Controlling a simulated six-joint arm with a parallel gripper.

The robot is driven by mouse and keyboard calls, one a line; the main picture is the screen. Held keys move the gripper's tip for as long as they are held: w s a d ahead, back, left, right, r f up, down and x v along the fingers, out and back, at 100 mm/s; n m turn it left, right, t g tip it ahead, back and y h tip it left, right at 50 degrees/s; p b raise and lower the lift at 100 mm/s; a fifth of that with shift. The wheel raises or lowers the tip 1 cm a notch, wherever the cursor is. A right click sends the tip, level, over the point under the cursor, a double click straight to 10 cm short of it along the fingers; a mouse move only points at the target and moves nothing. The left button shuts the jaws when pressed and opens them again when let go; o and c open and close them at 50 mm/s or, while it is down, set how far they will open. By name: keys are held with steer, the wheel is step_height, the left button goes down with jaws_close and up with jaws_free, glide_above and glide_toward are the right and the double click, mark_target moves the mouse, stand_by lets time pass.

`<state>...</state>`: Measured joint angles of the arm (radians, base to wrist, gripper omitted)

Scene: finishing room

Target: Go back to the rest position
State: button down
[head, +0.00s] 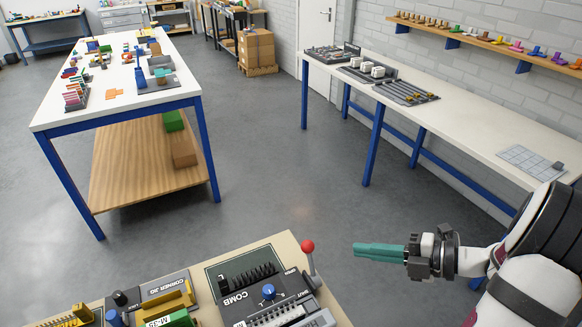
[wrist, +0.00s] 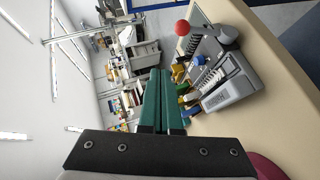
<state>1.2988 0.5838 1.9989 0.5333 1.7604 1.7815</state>
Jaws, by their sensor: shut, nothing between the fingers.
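My gripper (head: 356,250) is at the lower right of the head view, with long green fingers pointing left. It is shut and empty, in the air to the right of the comb machine. In the wrist view the green fingers of my gripper (wrist: 160,75) lie close together with nothing between them. The comb machine (head: 272,292) sits on the near bench and has a red-knobbed lever (head: 308,247) standing upright. The machine also shows in the wrist view (wrist: 225,85), to the right of the fingers.
A corner jig (head: 165,290) stands left of the comb machine on the near bench (head: 290,244). A white long table (head: 470,125) with trays runs along the right wall. A blue-legged table (head: 60,110) with parts stands at the back left. Open floor (head: 270,170) lies between them.

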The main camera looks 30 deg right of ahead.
steer(key=s+a+r+n+g, duration=0.25)
steer(key=a+n+g, duration=0.65)
steer(key=a+n, duration=1)
steer(key=s+a+n+g+h, duration=0.1)
steer(key=s+a+n+h, duration=0.2)
steer(key=n, duration=0.9)
steer(key=s+a+n+g+h, duration=0.1)
steer(key=s+a+n+h, duration=0.2)
steer(key=s+n, duration=0.5)
steer(key=n, duration=0.4)
steer(key=shift+s+a+n+h, duration=0.2)
steer(key=shift+a+n+h, duration=0.1)
steer(key=shift+a+n, duration=0.1)
steer(key=shift+f, duration=0.1)
